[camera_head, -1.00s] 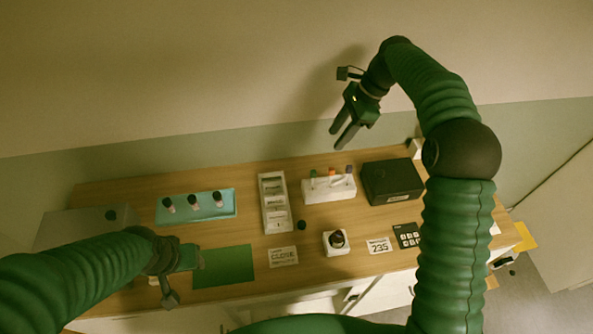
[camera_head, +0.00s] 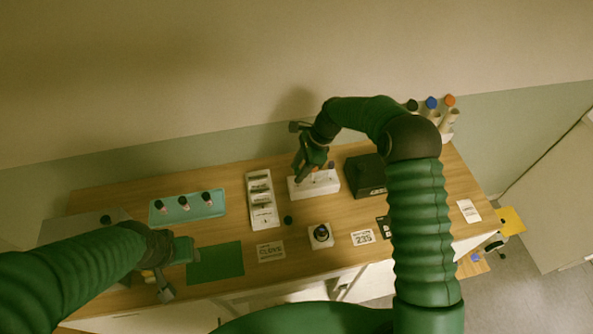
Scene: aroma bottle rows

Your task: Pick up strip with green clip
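The white strip holder (camera_head: 326,185) stands at the back middle of the table. An orange clip (camera_head: 315,168) and a dark purple clip (camera_head: 332,165) show on its top. The green clip is not visible; my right gripper covers the holder's left end. My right gripper (camera_head: 301,176) points down over that end, and its fingertips are dark and small, so I cannot tell whether they are open or touching anything. My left gripper (camera_head: 178,275) is low over the table's front left, beside the green mat (camera_head: 215,263); its fingers are unclear.
A teal tray (camera_head: 160,217) with dark-capped bottles and a white slotted rack (camera_head: 262,205) stand left of the holder. A black box (camera_head: 364,176) is close on its right. A white stand with a dark-topped bottle (camera_head: 320,236) is in front. Coloured-cap tubes (camera_head: 431,103) stand far right.

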